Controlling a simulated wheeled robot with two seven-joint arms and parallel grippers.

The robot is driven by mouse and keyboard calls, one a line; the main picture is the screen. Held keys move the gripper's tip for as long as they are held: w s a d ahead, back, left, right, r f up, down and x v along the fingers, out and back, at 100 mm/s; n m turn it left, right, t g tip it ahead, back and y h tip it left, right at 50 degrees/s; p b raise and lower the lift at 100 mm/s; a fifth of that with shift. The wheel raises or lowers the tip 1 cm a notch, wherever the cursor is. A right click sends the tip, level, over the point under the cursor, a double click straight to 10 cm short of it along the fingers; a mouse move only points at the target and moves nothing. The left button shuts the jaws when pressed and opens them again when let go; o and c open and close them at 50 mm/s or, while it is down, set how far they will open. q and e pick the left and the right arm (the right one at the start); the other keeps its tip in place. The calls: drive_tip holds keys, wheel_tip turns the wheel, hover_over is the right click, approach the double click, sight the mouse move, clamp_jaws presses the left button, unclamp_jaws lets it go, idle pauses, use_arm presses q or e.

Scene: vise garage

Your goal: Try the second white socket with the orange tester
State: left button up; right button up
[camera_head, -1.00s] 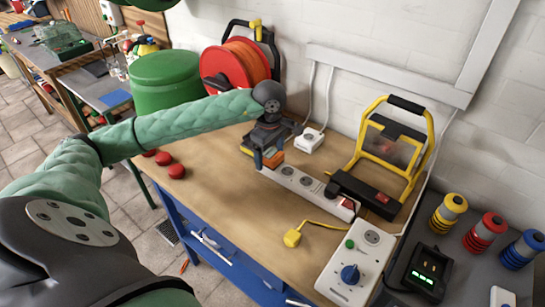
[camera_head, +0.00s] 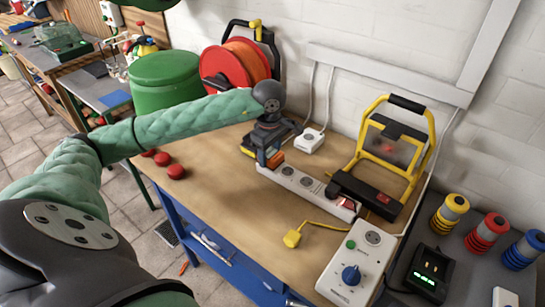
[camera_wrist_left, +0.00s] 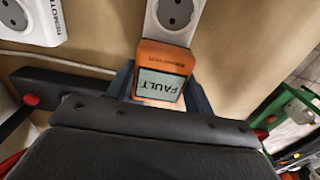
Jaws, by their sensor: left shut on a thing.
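The orange tester (camera_wrist_left: 164,62) is in my left gripper (camera_wrist_left: 160,92), whose fingers close on its sides. Its display reads FAULT in the left wrist view. The tester (camera_head: 275,159) sits at the left end of the white power strip (camera_head: 321,196) in the head view, against the strip; its pins are hidden. Two round sockets show uncovered on the strip beside it; the nearer part of the strip (camera_wrist_left: 172,36) also shows in the wrist view. My left gripper (camera_head: 266,153) points down over that end. My right gripper is out of view.
A white socket box (camera_head: 310,140) stands behind the strip. A yellow plug (camera_head: 292,238) and a blue-dial socket box (camera_head: 352,274) lie in front.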

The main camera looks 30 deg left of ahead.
sight(270, 152)
use_arm(q)
drive_tip(key=shift+r+p, duration=0.4)
drive_tip(key=shift+r, duration=2.5)
drive_tip(key=shift+r, duration=0.1)
